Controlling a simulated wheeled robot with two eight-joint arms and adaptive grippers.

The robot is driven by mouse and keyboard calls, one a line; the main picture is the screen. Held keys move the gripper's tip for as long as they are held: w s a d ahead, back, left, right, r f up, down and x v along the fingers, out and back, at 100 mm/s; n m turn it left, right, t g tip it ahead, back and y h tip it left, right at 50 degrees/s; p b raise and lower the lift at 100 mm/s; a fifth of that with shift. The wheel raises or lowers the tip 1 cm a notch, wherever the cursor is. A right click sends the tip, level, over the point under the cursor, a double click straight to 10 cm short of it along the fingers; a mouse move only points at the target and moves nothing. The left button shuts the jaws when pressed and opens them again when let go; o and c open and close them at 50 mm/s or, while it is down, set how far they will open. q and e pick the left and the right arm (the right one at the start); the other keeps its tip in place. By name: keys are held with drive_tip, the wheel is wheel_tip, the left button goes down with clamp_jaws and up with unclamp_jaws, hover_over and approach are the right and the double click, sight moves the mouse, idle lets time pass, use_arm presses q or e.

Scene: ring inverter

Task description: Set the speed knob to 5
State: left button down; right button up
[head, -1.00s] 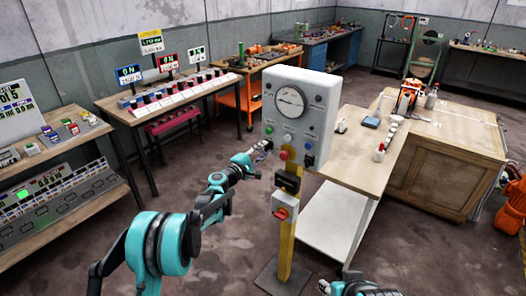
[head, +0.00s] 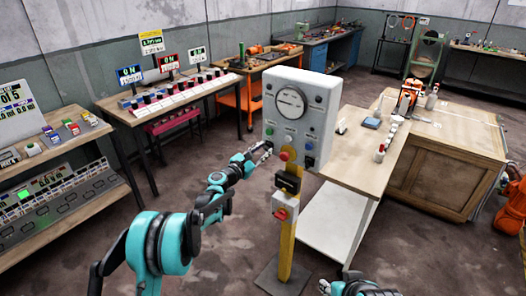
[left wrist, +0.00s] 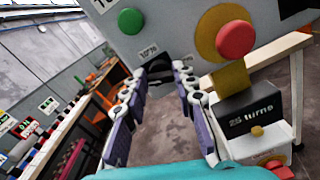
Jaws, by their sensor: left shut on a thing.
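A pale grey control box (head: 318,98) stands on a yellow post, with a round white dial, coloured buttons and small controls on its front. My left gripper (head: 267,147) reaches its lower left corner, below the green button (head: 269,131). In the left wrist view the two fingers (left wrist: 168,72) close around a small dark knob under a white label (left wrist: 148,51). The fingers hide most of the knob, and its setting cannot be read. My right gripper (head: 324,287) is only partly in view at the bottom edge; its jaws cannot be judged.
A red mushroom button (left wrist: 235,38) sits right of the fingers. Below it, the yellow post (head: 287,236) carries a black box (left wrist: 254,115) marked "25 turns" and a red switch (head: 281,214). A wooden workbench (head: 345,155) stands close behind right. Open floor lies left of the post.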

use_arm(q)
drive_tip(key=n, duration=0.5)
drive_tip(key=shift+f+n, duration=0.1)
drive_tip(key=shift+n, duration=0.2)
idle(0.5)
drive_tip(key=c, duration=1.2)
unclamp_jaws()
drive_tip(key=shift+a, duration=0.1)
drive_tip(key=v, duration=1.2)
